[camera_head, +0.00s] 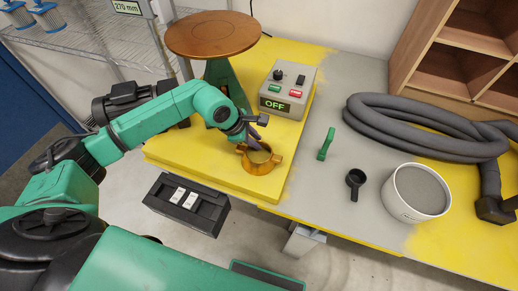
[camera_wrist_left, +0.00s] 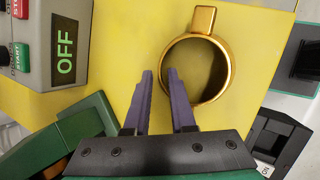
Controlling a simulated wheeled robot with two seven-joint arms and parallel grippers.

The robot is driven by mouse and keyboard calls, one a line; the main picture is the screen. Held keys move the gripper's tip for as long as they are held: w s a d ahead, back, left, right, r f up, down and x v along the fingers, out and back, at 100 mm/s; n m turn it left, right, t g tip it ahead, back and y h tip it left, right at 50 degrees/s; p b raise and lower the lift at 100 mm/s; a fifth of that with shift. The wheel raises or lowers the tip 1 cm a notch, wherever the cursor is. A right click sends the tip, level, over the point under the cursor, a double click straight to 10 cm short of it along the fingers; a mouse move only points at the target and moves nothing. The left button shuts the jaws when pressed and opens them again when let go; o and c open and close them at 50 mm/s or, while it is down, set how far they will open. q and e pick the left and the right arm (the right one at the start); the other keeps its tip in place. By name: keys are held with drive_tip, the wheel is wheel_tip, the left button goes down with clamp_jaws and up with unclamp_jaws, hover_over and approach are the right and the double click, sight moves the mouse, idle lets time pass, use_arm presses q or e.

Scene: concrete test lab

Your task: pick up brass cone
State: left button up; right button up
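The brass cone (camera_head: 261,167) is a gold, open-mouthed piece with side lugs, standing on the yellow board in the head view. In the left wrist view the brass cone (camera_wrist_left: 228,65) shows as a gold ring with a lug at its top. My left gripper (camera_head: 254,140) is over the cone's rim with its purple fingers pointing down. In the left wrist view the left gripper (camera_wrist_left: 160,71) is open, with the ring's left wall lying between the fingertip lines. I cannot tell if the fingers touch it. My right gripper is not in view.
A grey control box (camera_head: 288,90) reading OFF stands behind the cone. A round brown turntable (camera_head: 213,34) is at the back left. A green clip (camera_head: 326,145), black scoop (camera_head: 355,181), white tub (camera_head: 418,191) and grey hose (camera_head: 425,125) lie to the right.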

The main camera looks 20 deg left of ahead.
use_arm(q)
drive_tip(key=shift+x, duration=1.1)
clamp_jaws()
idle(0.5)
